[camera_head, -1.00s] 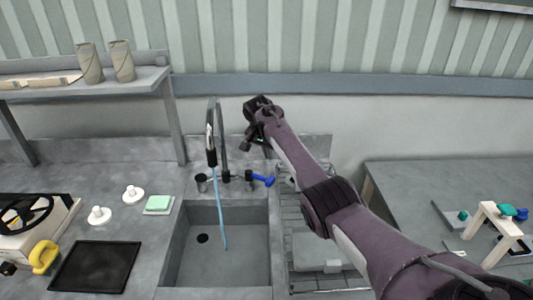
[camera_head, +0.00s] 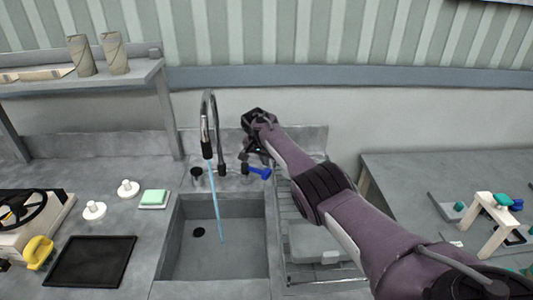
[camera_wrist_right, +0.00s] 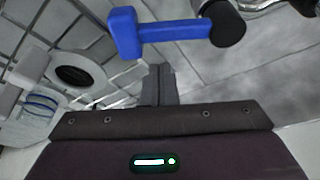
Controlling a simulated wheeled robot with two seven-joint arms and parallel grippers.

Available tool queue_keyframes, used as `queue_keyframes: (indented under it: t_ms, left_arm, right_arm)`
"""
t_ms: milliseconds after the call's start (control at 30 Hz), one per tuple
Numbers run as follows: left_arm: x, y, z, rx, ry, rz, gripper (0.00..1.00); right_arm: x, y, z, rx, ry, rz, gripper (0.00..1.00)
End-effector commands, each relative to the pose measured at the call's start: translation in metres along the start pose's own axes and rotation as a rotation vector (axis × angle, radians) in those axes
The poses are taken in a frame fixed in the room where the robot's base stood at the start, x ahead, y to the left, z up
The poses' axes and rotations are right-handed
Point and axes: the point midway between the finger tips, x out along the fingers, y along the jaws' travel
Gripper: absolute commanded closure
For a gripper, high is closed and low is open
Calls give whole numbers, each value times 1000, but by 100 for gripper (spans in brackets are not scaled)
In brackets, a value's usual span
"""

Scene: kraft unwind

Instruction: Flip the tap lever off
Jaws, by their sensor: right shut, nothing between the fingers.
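The tap (camera_head: 208,125) is a tall dark gooseneck behind the sink (camera_head: 190,282), and a blue stream of water runs from its spout into the basin. Its blue lever (camera_head: 259,172) points to the right from the tap's base. The lever also shows in the right wrist view (camera_wrist_right: 165,32), with a crosspiece at its left end and a black hub at its right. My right gripper (camera_head: 256,155) is behind and just above the lever. Its fingers (camera_wrist_right: 158,84) are shut and empty, and look apart from the lever. My left gripper is in neither view.
A wire rack (camera_head: 318,278) stands right of the sink. A green sponge (camera_head: 154,197), white knobs (camera_head: 128,188) and a black tray (camera_head: 92,262) are to the left. Bare wall lies behind my right gripper.

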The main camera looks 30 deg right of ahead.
Motion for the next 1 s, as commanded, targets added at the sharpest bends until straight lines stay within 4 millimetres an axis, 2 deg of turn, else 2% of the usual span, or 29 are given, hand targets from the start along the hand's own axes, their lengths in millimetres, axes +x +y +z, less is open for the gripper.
queue_keyframes:
  t_ms: [33,100,300,767,1000]
  left_arm:
    - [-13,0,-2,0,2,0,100]
    - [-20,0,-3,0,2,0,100]
    - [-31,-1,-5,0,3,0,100]
    - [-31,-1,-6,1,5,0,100]
    - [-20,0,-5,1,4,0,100]
  right_arm:
    - [-6,1,2,-2,0,2,100]
    - [-8,1,8,-3,-1,1,100]
    - [-9,1,19,-1,0,0,100]
    - [-8,0,23,1,0,0,100]
    - [-8,-8,31,28,-1,9,100]
